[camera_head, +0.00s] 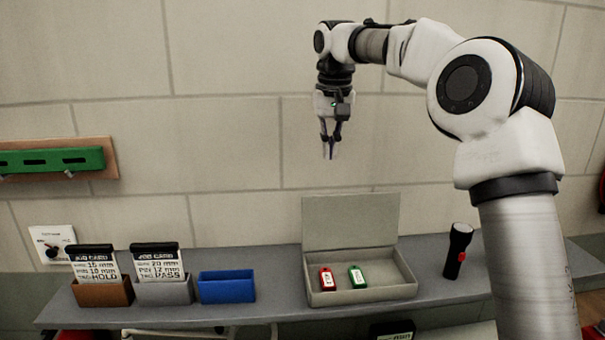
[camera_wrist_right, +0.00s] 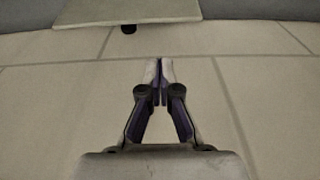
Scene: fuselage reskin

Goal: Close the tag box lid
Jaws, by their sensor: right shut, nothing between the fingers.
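The tag box (camera_head: 363,294) is a grey open box on the shelf. Its lid (camera_head: 350,221) stands up at the back, raised from the box. A red tag (camera_head: 327,279) and a green tag (camera_head: 357,277) lie inside, toward the left. My right gripper (camera_head: 330,153) points down in front of the wall, above the raised lid and apart from it. In the right wrist view its fingers (camera_wrist_right: 160,70) meet at the tips with nothing between them. The left gripper does not show in either view.
A black and red flashlight (camera_head: 458,251) stands right of the box. To the left stand a blue bin (camera_head: 227,287) and grey (camera_head: 165,291) and brown (camera_head: 103,293) holders with job cards. A green rail (camera_head: 50,160) hangs on the wall.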

